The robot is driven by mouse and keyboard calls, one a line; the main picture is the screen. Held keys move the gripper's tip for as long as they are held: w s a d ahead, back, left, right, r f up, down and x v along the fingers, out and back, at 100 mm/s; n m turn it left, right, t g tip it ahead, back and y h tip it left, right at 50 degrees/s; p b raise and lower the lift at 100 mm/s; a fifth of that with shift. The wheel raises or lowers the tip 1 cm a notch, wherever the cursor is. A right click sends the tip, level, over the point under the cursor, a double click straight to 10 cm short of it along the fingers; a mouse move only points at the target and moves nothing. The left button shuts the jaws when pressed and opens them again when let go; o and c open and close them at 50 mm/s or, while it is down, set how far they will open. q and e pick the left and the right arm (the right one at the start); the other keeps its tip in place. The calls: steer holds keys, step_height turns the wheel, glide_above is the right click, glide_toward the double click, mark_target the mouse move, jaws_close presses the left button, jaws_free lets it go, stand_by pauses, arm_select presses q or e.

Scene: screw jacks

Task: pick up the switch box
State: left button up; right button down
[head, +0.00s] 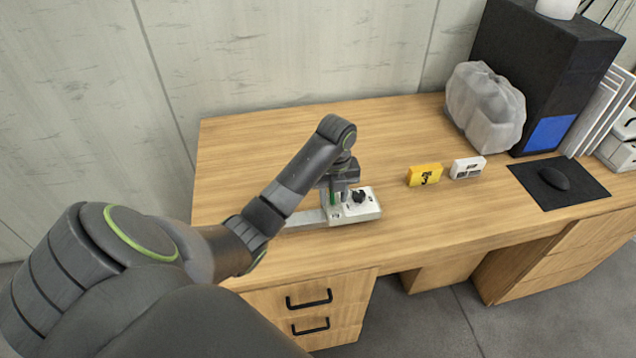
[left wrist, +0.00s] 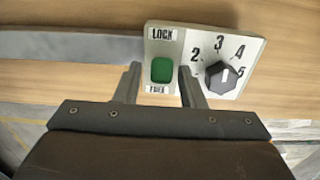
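The switch box (head: 368,209) is a white box on the desk, with a green button and a black knob on top. In the left wrist view the box (left wrist: 205,40) shows "LOCK" and "FREE" labels around the green button (left wrist: 162,70) and numbers around the black knob (left wrist: 221,75). My left gripper (head: 341,198) points down over the box's left part. Its fingers are apart, one on each side of the green button in the left wrist view; I cannot tell whether they touch the box. My right gripper is not in view.
A flat grey bar (head: 308,218) runs left from the box. On the desk (head: 240,150) to the right are a yellow block marked 3 (head: 424,175), a white block (head: 467,167), a translucent bag (head: 484,108), a black tower (head: 545,60) and a mouse (head: 554,178) on a mat. The desk's left back is clear.

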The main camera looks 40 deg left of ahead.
arm_select(q)
steer(key=shift+f, duration=0.2)
jaws_close()
steer(key=shift+r, duration=0.15)
stand_by(1.2)
